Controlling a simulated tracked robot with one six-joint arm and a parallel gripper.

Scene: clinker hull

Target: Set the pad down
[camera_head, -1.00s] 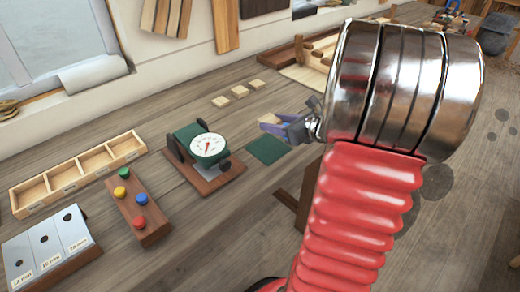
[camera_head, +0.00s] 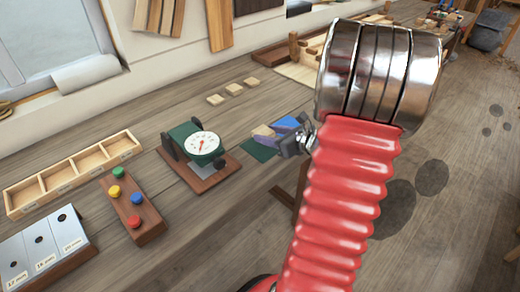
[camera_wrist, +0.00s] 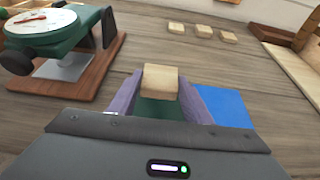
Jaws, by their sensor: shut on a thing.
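A small pale wooden pad (camera_wrist: 161,82) is pinched between the purple fingertips of my gripper (camera_wrist: 162,92) in the wrist view. In the head view my gripper (camera_head: 264,132) is at the bench's front side, right of the dial gauge; the pad is hard to make out there. A dark green mat (camera_head: 259,151) lies below and beside the fingers. It also shows between the fingers in the wrist view (camera_wrist: 156,112). A blue patch (camera_head: 288,124) lies just behind the gripper, and right of the fingers in the wrist view (camera_wrist: 228,108). I cannot tell whether the pad touches the bench.
The green dial gauge (camera_head: 204,145) on its wooden base stands close left. Three similar pale pads (camera_head: 234,89) lie in a row farther back. A button board (camera_head: 131,208), a divided wooden tray (camera_head: 77,171) and a hole-gauge block (camera_head: 43,251) stand at left.

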